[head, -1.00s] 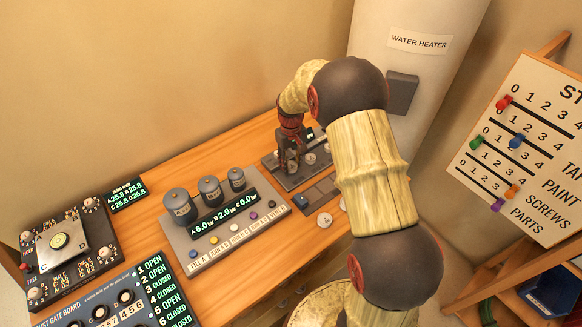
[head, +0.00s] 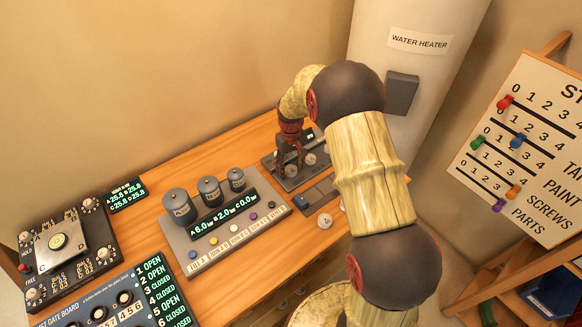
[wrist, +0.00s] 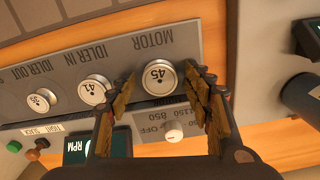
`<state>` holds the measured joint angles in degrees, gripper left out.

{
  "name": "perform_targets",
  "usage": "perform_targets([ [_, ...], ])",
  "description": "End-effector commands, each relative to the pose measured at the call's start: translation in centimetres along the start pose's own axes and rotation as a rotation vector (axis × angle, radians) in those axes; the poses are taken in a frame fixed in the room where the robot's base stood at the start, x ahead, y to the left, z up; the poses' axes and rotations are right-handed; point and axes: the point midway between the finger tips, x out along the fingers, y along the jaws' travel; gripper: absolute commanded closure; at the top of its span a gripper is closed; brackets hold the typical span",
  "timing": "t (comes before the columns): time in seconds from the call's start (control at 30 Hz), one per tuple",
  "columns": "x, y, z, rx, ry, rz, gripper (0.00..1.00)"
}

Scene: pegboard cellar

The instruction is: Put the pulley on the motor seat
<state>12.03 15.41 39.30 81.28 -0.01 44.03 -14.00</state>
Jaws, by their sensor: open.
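A round silver pulley marked 45 (wrist: 160,76) is at the place labelled MOTOR on the grey drive panel (wrist: 216,40) in the wrist view. It appears to sit on the motor seat, which it hides. My gripper (wrist: 163,84) is open, with one finger on each side of this pulley and gaps visible between. In the head view my gripper (head: 290,160) is over the near-left end of the panel (head: 271,159). Pulleys marked 41 (wrist: 93,90) and 35 (wrist: 41,100) sit at the idler places.
A knob (wrist: 173,133) and an RPM display (wrist: 75,150) are close to my fingers. A loose round piece (head: 325,221) lies on the wooden bench in front of the panel. A console with several canisters (head: 210,190) stands to the left; the water heater (head: 420,30) is behind.

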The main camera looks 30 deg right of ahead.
Motion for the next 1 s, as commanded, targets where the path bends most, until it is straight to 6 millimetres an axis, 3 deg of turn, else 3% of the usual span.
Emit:
perform_targets([
  [0.27, -1.3, 0.0, -0.1, 0.000, 0.003, 0.001, 0.49],
  [0.7, -9.8, 0.0, -0.1, 0.000, 0.002, 0.001, 0.49],
  [1.0, -12.8, -0.1, 0.1, 0.000, 0.007, 0.002, 0.49],
])
